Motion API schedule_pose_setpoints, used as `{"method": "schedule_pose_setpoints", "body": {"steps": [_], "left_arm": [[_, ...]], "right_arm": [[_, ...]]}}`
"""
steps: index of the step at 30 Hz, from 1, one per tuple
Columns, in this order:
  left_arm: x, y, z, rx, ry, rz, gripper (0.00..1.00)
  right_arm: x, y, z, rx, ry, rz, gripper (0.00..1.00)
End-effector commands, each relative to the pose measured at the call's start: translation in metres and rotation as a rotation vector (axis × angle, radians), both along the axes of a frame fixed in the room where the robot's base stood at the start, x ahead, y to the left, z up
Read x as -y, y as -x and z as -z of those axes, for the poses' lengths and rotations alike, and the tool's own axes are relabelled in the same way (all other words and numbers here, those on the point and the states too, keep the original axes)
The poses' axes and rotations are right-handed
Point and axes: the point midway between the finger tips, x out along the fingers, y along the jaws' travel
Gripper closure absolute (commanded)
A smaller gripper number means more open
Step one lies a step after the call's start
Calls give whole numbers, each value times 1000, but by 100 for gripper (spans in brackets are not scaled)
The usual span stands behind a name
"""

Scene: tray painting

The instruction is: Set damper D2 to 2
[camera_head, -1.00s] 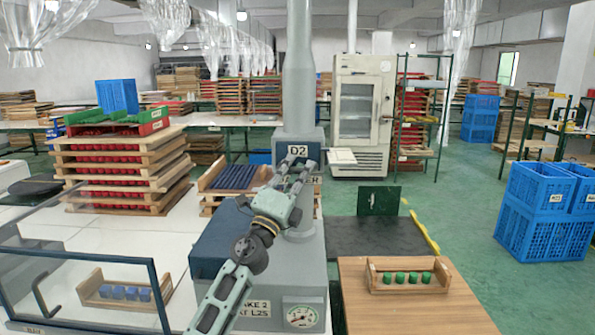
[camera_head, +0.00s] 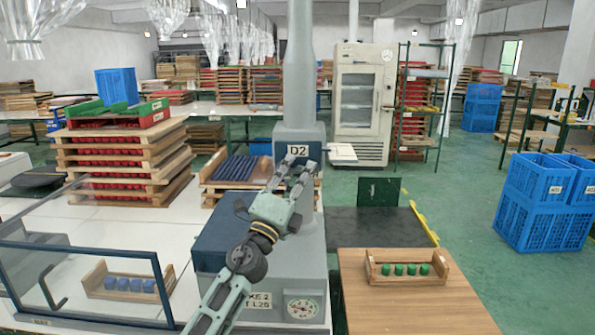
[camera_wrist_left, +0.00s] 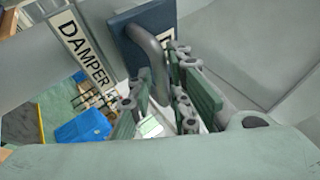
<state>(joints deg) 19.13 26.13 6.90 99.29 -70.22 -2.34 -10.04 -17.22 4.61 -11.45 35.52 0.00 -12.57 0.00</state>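The damper D2 label (camera_head: 298,150) is on a dark blue plate at the front of the grey duct column in the head view. In the left wrist view, a grey curved handle (camera_wrist_left: 155,62) stands out from the dark blue plate (camera_wrist_left: 133,38), beside a DAMPER label (camera_wrist_left: 82,50). My left gripper (camera_head: 290,172) is just below the D2 label. In the left wrist view its green-padded fingers (camera_wrist_left: 170,100) are apart, and the handle reaches down between them, without clear contact. The fingers hide the handle in the head view. My right gripper is not in view.
Below my left arm is a blue-grey machine with a gauge (camera_head: 302,308). A glass-fronted box (camera_head: 85,285) stands at left. A wooden table (camera_head: 415,312) with a rack of green pieces (camera_head: 405,270) is at right. Stacked trays (camera_head: 125,160) stand at left.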

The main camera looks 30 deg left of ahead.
Motion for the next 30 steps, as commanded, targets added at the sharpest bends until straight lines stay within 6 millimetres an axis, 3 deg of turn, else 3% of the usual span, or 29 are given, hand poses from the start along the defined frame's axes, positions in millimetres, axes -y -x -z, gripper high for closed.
{"method": "schedule_pose_setpoints", "body": {"steps": [11, 24, 30], "left_arm": [[1, 6, 3, 2, 4, 3, 82], [7, 79, 48, 0, 8, 1, 82], [8, 99, 60, 0, 3, 0, 82]], "right_arm": [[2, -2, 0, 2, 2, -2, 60], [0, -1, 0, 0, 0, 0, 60], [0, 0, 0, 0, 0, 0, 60]]}}
